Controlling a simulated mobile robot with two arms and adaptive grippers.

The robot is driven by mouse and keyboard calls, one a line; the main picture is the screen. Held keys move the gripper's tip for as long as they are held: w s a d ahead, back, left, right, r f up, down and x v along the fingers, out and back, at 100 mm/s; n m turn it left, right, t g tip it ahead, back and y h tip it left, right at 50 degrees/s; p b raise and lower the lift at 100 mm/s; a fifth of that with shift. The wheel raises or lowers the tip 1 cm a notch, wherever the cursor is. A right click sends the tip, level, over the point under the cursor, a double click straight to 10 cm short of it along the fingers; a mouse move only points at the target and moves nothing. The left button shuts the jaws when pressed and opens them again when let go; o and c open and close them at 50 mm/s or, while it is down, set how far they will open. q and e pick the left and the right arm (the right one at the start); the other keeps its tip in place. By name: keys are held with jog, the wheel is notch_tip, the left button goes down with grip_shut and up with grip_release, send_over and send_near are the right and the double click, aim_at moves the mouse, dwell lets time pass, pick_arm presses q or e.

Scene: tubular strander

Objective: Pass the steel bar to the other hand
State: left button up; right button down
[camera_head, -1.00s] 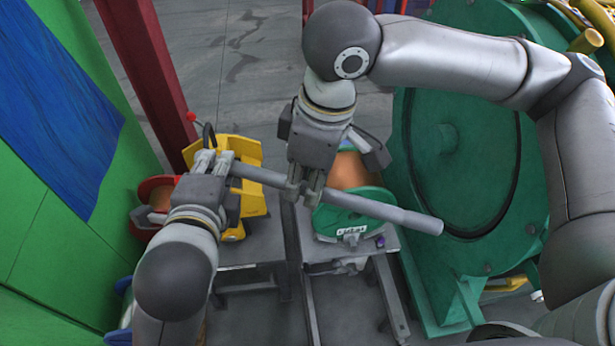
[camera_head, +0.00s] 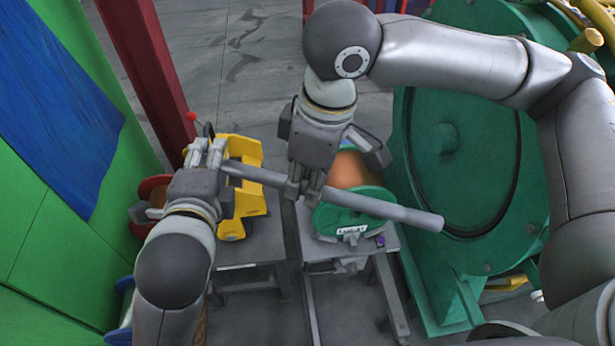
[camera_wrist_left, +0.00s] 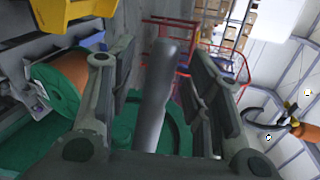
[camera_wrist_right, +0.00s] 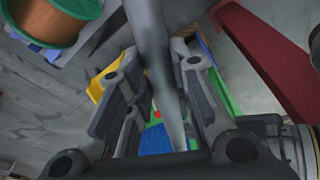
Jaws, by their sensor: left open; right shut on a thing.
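The steel bar (camera_head: 390,213) is a long grey round rod, slanting down to the right across the head view. My right gripper (camera_head: 303,192) is shut on it near its middle and holds it above the stands. My left gripper (camera_head: 207,152) is open beside the bar's left end, which the fingers partly hide. In the left wrist view the bar (camera_wrist_left: 154,100) shows between the spread fingers with room on both sides; I cannot tell its depth between them. In the right wrist view the bar (camera_wrist_right: 152,50) runs between the fingers.
Below are grey stands, one with a green-flanged copper spool (camera_head: 355,200), and a yellow part (camera_head: 247,180) near my left gripper. A large green disc-shaped machine part (camera_head: 465,165) stands right. A dark red post (camera_head: 150,75) and green wall (camera_head: 40,230) stand left.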

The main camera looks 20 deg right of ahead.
pick_arm(q)
jog(key=w+a+f+n+y, duration=0.4)
jog(key=w+a+f, duration=0.2)
jog(key=w+a, duration=0.4)
jog(key=s+f+n+g+h, duration=0.1)
jog(key=s+f+n+g, duration=0.15)
jog(key=f, duration=1.45)
jog(key=s+f+n+g+h, duration=0.1)
jog(key=s+f+n+g, duration=0.2)
jog(key=f, duration=1.4)
jog(key=s+a+f+n+g, duration=0.3)
jog(key=s+f, duration=0.9)
jog(key=s, duration=0.2)
jog(key=s+a+f+n+g, duration=0.2)
jog(key=s+a+f+n, duration=0.1)
jog(key=s+f, duration=1.05)
jog(key=s+a+f+n+g, duration=0.1)
jog(key=s+a+n, duration=0.1)
jog(key=s, duration=0.6)
jog(key=s+a+f+n+g, duration=0.1)
jog(key=s+f, duration=0.1)
jog(key=s, duration=0.6)
jog(key=shift+a+n, duration=0.35)
jog(key=shift+f, duration=0.1)
